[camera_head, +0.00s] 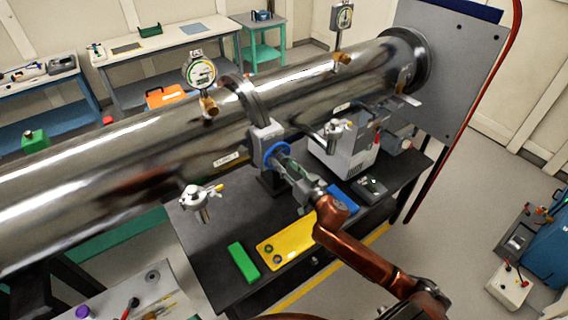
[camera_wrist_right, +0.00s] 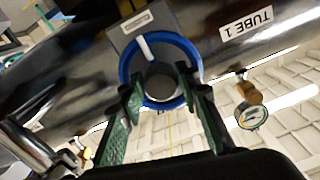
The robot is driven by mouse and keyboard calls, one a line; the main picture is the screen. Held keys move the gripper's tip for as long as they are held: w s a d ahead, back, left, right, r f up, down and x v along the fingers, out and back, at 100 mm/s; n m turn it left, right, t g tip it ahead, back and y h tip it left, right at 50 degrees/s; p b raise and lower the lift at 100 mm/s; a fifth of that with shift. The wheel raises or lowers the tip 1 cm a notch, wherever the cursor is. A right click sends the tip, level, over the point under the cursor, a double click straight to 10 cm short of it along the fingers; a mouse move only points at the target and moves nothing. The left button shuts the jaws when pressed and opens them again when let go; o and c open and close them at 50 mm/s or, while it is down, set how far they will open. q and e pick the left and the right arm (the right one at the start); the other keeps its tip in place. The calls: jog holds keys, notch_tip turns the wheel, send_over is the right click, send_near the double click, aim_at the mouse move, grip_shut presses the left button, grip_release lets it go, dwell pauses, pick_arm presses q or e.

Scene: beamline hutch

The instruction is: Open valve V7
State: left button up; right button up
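A blue ring-shaped handwheel (camera_head: 275,152) sits on a grey block (camera_head: 263,136) on the side of a large steel tube (camera_head: 120,165). In the right wrist view the blue ring (camera_wrist_right: 197,62) has a white mark at its upper left, and the label on its block is too small to read. My right gripper (camera_head: 281,160) is right in front of the ring. In the wrist view the green fingers of my right gripper (camera_wrist_right: 160,80) are apart and overlap the ring's two sides; I cannot tell whether they touch it. My left gripper is not in view.
Two gauges (camera_head: 200,73) (camera_head: 343,18) and two small taps (camera_head: 198,196) (camera_head: 335,128) are on the tube. Below is a dark bench (camera_head: 205,255) with a yellow tray (camera_head: 300,235), a green block (camera_head: 243,262) and a grey box. The floor at right is partly clear.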

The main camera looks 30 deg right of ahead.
jog(key=c, duration=0.6)
